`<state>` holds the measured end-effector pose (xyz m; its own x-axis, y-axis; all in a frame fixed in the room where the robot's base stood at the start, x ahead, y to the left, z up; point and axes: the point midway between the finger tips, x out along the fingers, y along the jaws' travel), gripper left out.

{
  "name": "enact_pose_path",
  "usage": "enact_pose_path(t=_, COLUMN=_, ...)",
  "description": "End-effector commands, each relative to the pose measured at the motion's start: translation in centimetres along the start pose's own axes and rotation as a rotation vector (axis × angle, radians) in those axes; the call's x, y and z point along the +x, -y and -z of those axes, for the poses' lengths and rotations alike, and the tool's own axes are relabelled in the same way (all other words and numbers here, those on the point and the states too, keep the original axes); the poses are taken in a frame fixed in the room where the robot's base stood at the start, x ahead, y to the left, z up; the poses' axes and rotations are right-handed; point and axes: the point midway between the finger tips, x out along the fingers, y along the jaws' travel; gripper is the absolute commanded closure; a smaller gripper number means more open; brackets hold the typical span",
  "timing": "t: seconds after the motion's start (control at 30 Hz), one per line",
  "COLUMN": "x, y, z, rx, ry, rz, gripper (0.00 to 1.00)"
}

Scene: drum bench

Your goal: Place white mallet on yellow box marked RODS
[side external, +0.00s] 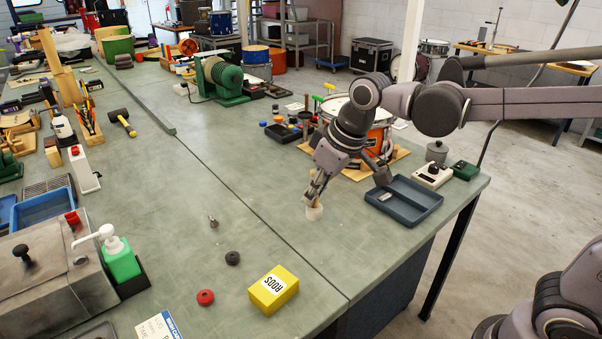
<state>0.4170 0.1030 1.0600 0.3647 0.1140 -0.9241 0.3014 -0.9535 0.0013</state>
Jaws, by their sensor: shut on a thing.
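The yellow box (273,290) marked RODS lies on the green bench top near its front edge. A small mallet with a white head (314,212) and a light wooden handle is upright, with its head down, at my gripper. My gripper (314,192) points down and is shut on the mallet's handle, behind and to the right of the yellow box. The fingers partly hide the handle. I cannot tell whether the white head touches the bench.
A blue-grey tray (408,200) stands right of my gripper, with an orange drum (372,135) behind. A red ring (205,297) and a dark ring (232,258) lie left of the yellow box. The bench between mallet and box is clear except for a seam.

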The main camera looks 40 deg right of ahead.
Motion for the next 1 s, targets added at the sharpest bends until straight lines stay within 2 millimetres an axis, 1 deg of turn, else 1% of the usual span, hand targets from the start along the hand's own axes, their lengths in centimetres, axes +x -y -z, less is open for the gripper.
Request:
enact_pose_path(t=0.03, x=-0.1, y=0.0, z=-0.6, rx=-0.002, ry=-0.001, rz=0.001, gripper=1.00)
enact_pose_path(t=0.1, x=-0.2, y=0.0, z=-1.1, rx=-0.006, ry=-0.001, rz=0.003, gripper=1.00)
enact_pose_path(t=0.17, x=-0.1, y=0.2, z=-1.3, rx=-0.009, ry=-0.001, rz=0.004, gripper=1.00)
enact_pose_path(t=0.27, x=0.5, y=1.1, z=-1.4, rx=-0.014, ry=-0.001, rz=0.006, gripper=1.00)
enact_pose_path(t=0.7, x=6.2, y=8.9, z=-0.5, rx=-0.014, ry=-0.002, rz=0.005, gripper=1.00)
enact_pose_path(t=0.83, x=7.3, y=10.4, z=-0.3, rx=-0.011, ry=-0.002, rz=0.005, gripper=1.00)
enact_pose_path(t=1.0, x=8.0, y=11.0, z=-0.4, rx=-0.009, ry=-0.001, rz=0.004, gripper=1.00)
